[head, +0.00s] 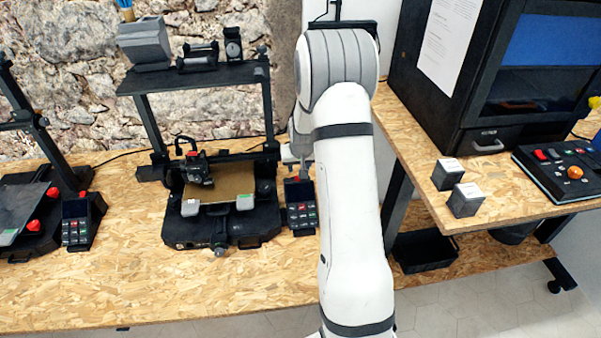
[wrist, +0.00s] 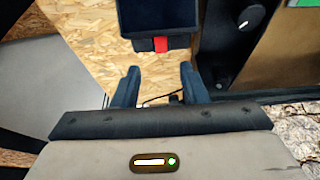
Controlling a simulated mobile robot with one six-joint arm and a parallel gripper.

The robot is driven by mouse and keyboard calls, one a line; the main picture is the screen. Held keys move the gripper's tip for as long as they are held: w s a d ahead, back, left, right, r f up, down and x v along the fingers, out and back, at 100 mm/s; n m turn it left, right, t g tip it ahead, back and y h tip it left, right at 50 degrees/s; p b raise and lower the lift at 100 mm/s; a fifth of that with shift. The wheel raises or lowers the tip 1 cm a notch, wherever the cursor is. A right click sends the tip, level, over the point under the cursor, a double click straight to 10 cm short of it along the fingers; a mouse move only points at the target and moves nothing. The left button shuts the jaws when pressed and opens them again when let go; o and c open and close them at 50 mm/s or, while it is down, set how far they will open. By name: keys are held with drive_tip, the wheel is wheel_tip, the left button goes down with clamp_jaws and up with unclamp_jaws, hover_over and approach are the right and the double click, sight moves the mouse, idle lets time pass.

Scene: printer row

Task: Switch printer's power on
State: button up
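The printer (head: 222,195) stands on the chipboard table, with its dark control box (head: 301,208) at its right side. In the wrist view the box's dark body (wrist: 158,15) is at the top. A small red switch (wrist: 160,44) sits on its edge. My gripper (wrist: 160,68) is open and empty, its two dark fingers apart, with the red switch just beyond the gap between the tips. In the head view my gripper (head: 304,170) is near the back of the control box, partly hidden by my arm.
A second printer's control box (head: 80,222) stands at the left. On the right table are a large dark enclosure (head: 440,75), two small grey blocks (head: 465,200) and a button panel (head: 565,170). The front of the printer table (head: 150,285) is clear.

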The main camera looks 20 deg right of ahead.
sight(297, 179)
drive_tip(key=p+x, duration=0.1)
drive_tip(key=x, duration=0.6)
drive_tip(key=shift+w+f+p, duration=0.1)
drive_tip(key=shift+f+p, duration=0.1)
drive_tip(key=shift+p, duration=0.15)
